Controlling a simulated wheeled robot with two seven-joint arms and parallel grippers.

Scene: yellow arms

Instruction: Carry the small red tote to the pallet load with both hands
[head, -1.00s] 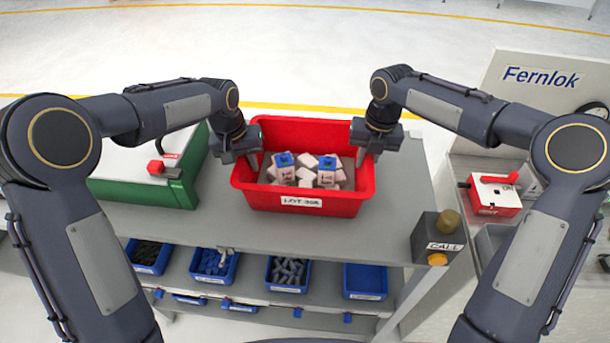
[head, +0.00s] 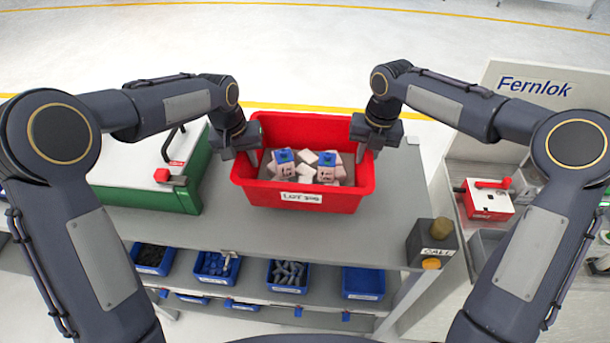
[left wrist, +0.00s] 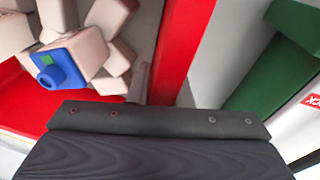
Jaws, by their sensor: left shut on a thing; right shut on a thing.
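The small red tote (head: 303,200) is at the back of the grey bench top, with a white lot label on its front. It holds several pale blocks (head: 306,174), two of them with blue caps. My left gripper (head: 250,157) is shut on the tote's left wall. My right gripper (head: 366,150) is shut on its right wall. In the left wrist view the red tote wall (left wrist: 183,50) runs up from my gripper, with a blue-capped block (left wrist: 75,60) inside. The fingertips are partly hidden by the walls. No pallet load can be made out.
A green case with a white lid (head: 150,195) stands left of the tote. A call button box (head: 431,243) sits at the bench's right front. Blue bins (head: 215,265) fill the shelf below. A red-and-white switch box (head: 488,199) is at the right. Bench top in front of the tote is clear.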

